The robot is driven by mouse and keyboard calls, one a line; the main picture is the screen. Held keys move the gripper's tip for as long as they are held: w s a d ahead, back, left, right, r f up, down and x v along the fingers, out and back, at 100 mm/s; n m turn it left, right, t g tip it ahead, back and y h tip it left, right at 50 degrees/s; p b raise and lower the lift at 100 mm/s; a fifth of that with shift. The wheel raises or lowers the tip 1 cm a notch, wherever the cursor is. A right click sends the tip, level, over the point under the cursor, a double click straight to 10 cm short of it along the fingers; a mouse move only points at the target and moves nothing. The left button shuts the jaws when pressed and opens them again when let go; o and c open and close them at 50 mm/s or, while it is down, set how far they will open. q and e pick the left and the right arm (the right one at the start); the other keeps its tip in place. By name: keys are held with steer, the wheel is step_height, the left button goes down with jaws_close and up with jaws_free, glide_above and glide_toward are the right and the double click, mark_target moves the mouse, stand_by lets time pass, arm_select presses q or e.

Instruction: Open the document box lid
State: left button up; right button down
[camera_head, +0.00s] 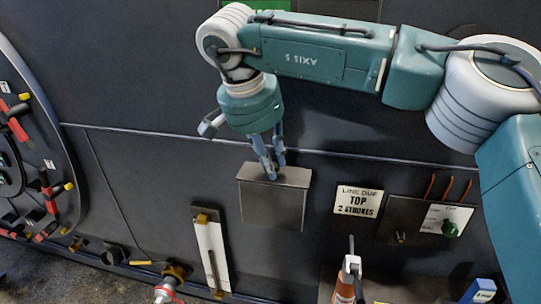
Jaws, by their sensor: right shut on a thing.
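The document box (271,206) is a dark grey metal box on the dark wall panel, in the middle of the head view. Its lid (294,176) shows as a lighter strip along the top. My right gripper (271,172) comes down from above, with its blue fingers at the lid's top edge, and is shut on the lid. The fingers hide part of the lid, and the inside of the box cannot be seen. My left gripper does not show.
A white vertical plate (210,256) is below left, and an orange and white bottle (347,283) stands below. Red-handled parts (18,129) line the left.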

steer(key=p, duration=0.1)
steer(key=r+g+p, duration=0.1)
steer(key=shift+w+d+r+p, duration=0.1)
steer(key=shift+w+r+p, duration=0.2)
steer(key=shift+w+p, duration=0.1)
steer(key=shift+w+d+f+g+y, duration=0.1)
steer(key=shift+w+f+g+y, duration=0.1)
steer(key=shift+g+y, duration=0.2)
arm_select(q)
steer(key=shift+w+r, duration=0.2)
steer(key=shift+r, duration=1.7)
arm_select(e)
steer(key=shift+w+d+r+g, duration=0.1)
steer(key=shift+w+r+g, duration=0.3)
steer(key=shift+g, duration=0.4)
